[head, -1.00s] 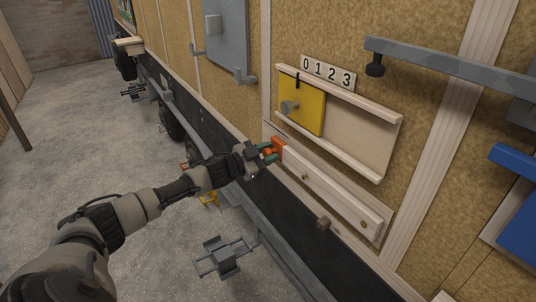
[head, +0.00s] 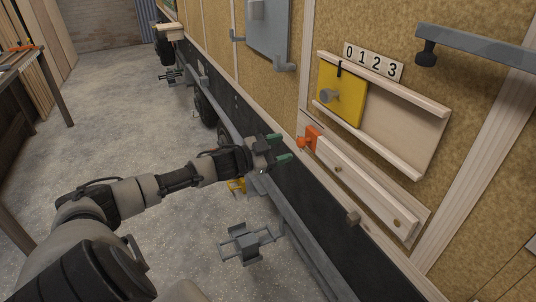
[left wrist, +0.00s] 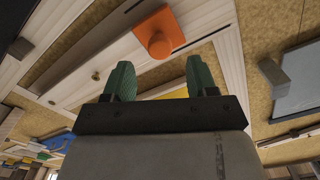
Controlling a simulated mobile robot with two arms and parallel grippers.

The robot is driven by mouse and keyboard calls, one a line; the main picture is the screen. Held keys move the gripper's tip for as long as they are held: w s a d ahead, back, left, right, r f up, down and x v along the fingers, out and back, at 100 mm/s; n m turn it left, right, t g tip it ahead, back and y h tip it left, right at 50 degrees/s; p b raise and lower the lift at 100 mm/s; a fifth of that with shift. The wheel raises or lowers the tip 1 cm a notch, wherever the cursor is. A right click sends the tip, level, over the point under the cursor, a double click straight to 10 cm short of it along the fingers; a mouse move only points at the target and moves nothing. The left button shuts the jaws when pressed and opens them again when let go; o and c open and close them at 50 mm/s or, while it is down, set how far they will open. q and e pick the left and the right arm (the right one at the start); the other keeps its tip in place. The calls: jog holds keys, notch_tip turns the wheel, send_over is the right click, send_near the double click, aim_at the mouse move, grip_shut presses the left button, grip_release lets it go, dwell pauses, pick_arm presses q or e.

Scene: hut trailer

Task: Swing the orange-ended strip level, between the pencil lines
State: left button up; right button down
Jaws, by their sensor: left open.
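The pale wooden strip (head: 365,186) lies on a backing board on the trailer wall, with its orange end (head: 312,135) at the left. A round orange knob (head: 302,143) sticks out from that end. In the head view the strip runs roughly along its board; I cannot tell whether it is exactly level. My left gripper (head: 279,148) is open and empty, to the left of the knob and apart from it. In the left wrist view the orange end (left wrist: 157,31) is beyond the open green fingers (left wrist: 160,82). A dark line (left wrist: 201,40) shows beside it. My right gripper is out of view.
Above the strip is a yellow sliding panel (head: 341,94) in wooden rails, under a 0-1-2-3 number plate (head: 373,61). A grey bar (head: 475,46) juts out at upper right. The floor at left is open.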

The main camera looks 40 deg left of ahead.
pick_arm(q)
jog(key=shift+v, duration=2)
jog(key=s+a+f+n+g+y, duration=0.1)
jog(key=s+a+f+n+y, duration=0.15)
jog(key=f, duration=0.75)
jog(key=s+a+f+n+g+y, duration=0.1)
jog(key=a+f+n+y, duration=0.2)
jog(key=f, duration=0.7)
jog(key=s+d+f+n+g+y, duration=0.1)
jog(key=s+f+g, duration=0.1)
jog(key=s+f, duration=0.45)
jog(key=s+d+f+g+y, duration=0.1)
jog(key=s+f+g+y, duration=0.15)
jog(key=f, duration=0.75)
jog(key=s+d+f+n+g, duration=0.1)
jog(key=s+d+f+g, duration=0.1)
jog(key=s+d+f, duration=0.45)
jog(key=s+d+f+g, duration=0.3)
jog(key=s+d+f, duration=0.1)
jog(key=s+f, duration=0.6)
jog(key=s+d+f+g+h, duration=0.1)
jog(key=s+d+f+g, duration=0.1)
jog(key=s+d, duration=0.5)
jog(key=s+d+f+g+h, duration=0.1)
jog(key=s+d+f+g, duration=0.1)
jog(key=s+d+f, duration=0.2)
jog(key=s+d, duration=0.3)
jog(key=s, duration=0.2)
jog(key=shift+s, duration=0.25)
